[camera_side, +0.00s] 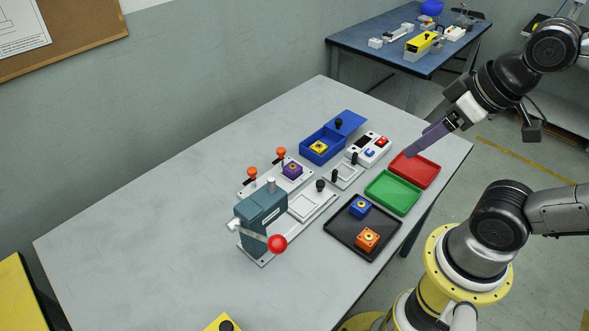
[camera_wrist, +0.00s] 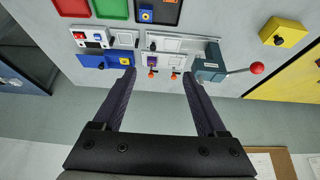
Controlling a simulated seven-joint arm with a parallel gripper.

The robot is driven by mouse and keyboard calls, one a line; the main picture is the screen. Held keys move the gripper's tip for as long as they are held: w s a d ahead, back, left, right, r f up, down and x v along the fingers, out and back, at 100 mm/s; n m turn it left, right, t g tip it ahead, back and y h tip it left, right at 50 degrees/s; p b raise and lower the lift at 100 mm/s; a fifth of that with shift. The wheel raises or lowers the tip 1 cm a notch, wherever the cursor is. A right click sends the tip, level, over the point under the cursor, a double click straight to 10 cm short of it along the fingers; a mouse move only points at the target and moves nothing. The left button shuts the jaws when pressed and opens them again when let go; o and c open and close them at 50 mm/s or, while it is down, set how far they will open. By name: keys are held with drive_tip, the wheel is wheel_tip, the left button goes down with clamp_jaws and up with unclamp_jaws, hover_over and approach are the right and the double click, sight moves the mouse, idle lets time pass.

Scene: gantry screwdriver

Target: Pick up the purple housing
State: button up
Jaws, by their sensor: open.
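The purple housing (camera_side: 292,170) sits in a fixture on the grey table, close by two orange-tipped clamps (camera_side: 281,153). It also shows as a small purple block in the wrist view (camera_wrist: 152,60), near the orange clamp tips (camera_wrist: 151,75). My gripper (camera_side: 407,154) is over the right part of the table near the red tray, well to the right of the housing and apart from it. In the wrist view my gripper (camera_wrist: 159,73) has its two long dark fingers spread, with nothing held between them.
A teal press (camera_side: 262,213) with a red-ball lever (camera_side: 277,243) stands beside the fixture. A blue box (camera_side: 315,155) holds a yellow housing. A button box (camera_side: 369,145), red tray (camera_side: 427,170), green tray (camera_side: 393,192) and black tray (camera_side: 340,228) lie right. The table's left is clear.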

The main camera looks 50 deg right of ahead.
idle(0.3)
drive_tip(key=shift+o, duration=1)
